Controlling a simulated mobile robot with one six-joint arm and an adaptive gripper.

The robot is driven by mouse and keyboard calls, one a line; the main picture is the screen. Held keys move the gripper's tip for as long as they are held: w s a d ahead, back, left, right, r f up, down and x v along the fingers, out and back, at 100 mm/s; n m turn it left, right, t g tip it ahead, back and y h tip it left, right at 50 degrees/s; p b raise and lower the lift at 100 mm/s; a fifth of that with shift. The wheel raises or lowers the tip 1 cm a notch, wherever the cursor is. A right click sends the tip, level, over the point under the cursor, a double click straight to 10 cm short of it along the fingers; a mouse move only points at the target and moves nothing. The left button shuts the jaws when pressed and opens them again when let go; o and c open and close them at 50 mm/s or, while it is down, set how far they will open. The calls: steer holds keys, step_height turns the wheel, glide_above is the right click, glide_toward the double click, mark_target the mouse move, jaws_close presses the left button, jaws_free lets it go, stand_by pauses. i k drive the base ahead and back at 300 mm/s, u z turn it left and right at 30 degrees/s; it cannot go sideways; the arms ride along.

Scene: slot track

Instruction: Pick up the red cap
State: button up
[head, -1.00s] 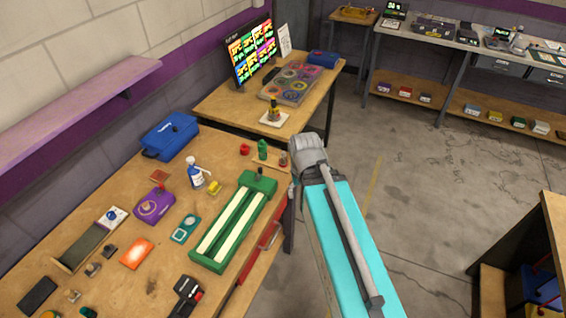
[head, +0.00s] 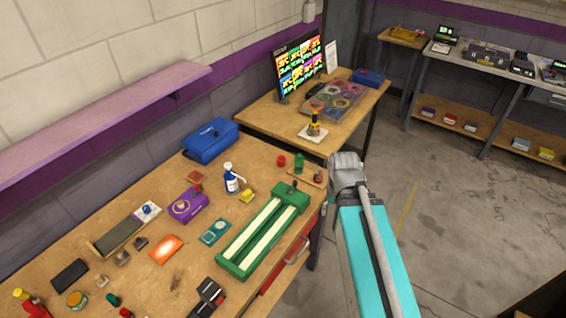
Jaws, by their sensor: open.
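A small round red piece, likely the red cap (head: 281,160), lies near the far right end of the wooden workbench (head: 190,268). It is just left of a small green bottle (head: 299,162). Nothing covers it in the head view. My arm reaches up on the right, beside the bench's right edge, and stays apart from the red piece. My gripper does not show; only the cyan link and the grey joint of my arm are visible.
A green slotted track (head: 240,262) lies along the bench's front edge. A blue toolbox (head: 210,140), a spray bottle (head: 232,179) and a purple box (head: 187,206) stand behind it. A second table (head: 270,118) holds a screen (head: 298,68). The floor at right is clear.

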mark_target(281, 160)
steer(key=k, duration=1.35)
steer(key=z, duration=0.45)
steer(key=i, duration=1.9)
steer(key=u, duration=0.55)
